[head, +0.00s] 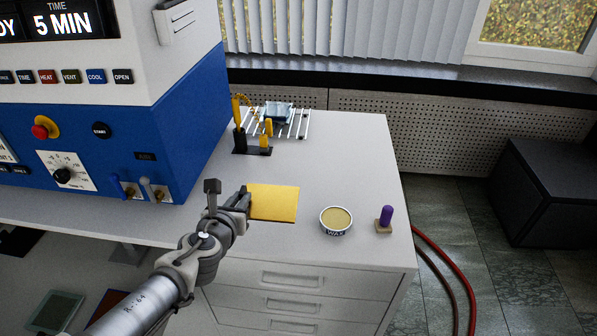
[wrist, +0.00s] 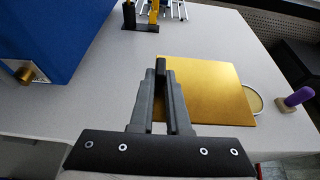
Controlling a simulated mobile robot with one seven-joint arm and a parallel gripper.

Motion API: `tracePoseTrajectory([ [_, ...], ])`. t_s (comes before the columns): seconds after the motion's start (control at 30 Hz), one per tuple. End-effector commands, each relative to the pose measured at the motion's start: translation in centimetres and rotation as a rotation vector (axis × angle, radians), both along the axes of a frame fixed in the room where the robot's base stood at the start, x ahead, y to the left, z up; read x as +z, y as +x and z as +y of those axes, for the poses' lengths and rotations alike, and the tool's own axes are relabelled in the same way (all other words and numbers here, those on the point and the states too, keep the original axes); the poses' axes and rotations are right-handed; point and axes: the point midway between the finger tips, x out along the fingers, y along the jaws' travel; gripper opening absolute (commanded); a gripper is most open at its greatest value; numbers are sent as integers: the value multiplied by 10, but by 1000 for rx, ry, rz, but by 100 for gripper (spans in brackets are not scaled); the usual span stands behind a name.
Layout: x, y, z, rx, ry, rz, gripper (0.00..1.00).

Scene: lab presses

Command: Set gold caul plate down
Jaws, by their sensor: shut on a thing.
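The gold caul plate (head: 274,203) is a flat, square, yellow-gold sheet over the white bench top, left of the wax tin. My gripper (head: 243,196) is shut on the plate's left edge. In the wrist view the plate (wrist: 205,88) extends to the right from between the fingers of my gripper (wrist: 162,75), and it covers part of the tin. The plate looks level and close to the bench top. I cannot tell whether its underside touches the surface.
A round wax tin (head: 336,220) and a purple-handled tool (head: 385,217) stand to the right. A white wire rack (head: 296,122) and a black stand with yellow tools (head: 252,148) are at the back. The blue and white press (head: 185,115) is at left. Bench space behind the plate is clear.

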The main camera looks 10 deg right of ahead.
Motion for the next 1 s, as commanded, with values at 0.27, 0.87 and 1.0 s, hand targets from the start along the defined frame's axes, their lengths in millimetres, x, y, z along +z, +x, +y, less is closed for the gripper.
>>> tracePoseTrajectory([
  [0.27,-15,20,5,-8,0,-1,0],
  [0.87,-74,113,28,-4,-1,-1,0],
  [1.0,-96,113,27,-4,-3,0,0],
])
